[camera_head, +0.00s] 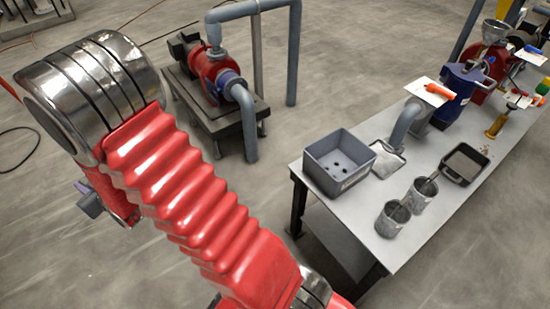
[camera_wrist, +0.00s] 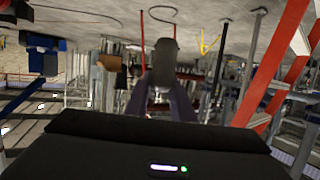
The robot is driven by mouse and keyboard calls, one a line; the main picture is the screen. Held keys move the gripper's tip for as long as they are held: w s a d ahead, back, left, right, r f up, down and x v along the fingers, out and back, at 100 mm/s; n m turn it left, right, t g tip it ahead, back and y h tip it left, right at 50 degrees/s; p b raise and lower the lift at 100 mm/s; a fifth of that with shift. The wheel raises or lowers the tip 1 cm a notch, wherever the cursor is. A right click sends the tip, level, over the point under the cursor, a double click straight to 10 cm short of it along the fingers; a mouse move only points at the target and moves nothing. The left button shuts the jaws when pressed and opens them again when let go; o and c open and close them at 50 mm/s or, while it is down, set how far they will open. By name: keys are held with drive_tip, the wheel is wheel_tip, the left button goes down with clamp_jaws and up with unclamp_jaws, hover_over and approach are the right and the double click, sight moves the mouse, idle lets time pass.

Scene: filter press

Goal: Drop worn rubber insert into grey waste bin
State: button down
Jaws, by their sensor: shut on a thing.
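In the wrist view, my gripper (camera_wrist: 161,98) is shut on a dark grey, rounded piece, the worn rubber insert (camera_wrist: 165,62), which sticks out beyond the fingertips. In the head view, my gripper (camera_head: 90,202) shows only partly at the left, behind my red arm, and the insert cannot be told clearly there. The grey waste bin (camera_head: 334,182) is an open square box on the near left corner of the metal table. Several small dark spots or pieces show on its floor. My gripper is well to the left of the bin, not over it.
The table (camera_head: 400,235) also holds two metal cups (camera_head: 392,218), a dark tray (camera_head: 464,165), a shallow metal tray (camera_head: 385,160) and a grey pipe (camera_head: 404,124) beside the bin. A red pump (camera_head: 215,72) stands on a low stand behind. Bare floor lies between pump and table.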

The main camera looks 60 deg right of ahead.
drive_tip(key=shift+d, duration=0.4)
drive_tip(key=s+d+f+m+g+h, duration=0.15)
drive_tip(key=d+m+h, duration=0.55)
drive_tip(key=d, duration=1.7)
drive_tip(key=s+d+f+m+g+h, duration=0.1)
drive_tip(key=s+d+m+g+h, duration=0.15)
drive_tip(key=s+d, duration=0.45)
drive_tip(key=s+d+m+g+h, duration=0.2)
drive_tip(key=s+d+h, duration=0.1)
drive_tip(key=d, duration=0.9)
drive_tip(key=s+d+f+m+g+h, duration=0.25)
drive_tip(key=s+d+m+g, duration=0.3)
drive_tip(key=s+d, duration=0.95)
drive_tip(key=s+d+f+m+g, duration=0.1)
drive_tip(key=s+d+m+g, duration=0.1)
drive_tip(key=s, duration=0.6)
drive_tip(key=s+d+f+m+g, duration=0.1)
drive_tip(key=s+g, duration=0.3)
drive_tip(key=s, duration=0.4)
drive_tip(key=s+d+f+m+g+y, duration=0.1)
drive_tip(key=s+d+m+g, duration=0.2)
drive_tip(key=s, duration=0.5)
drive_tip(key=shift+d, duration=0.5)
wheel_tip(320, 180, down, 6)
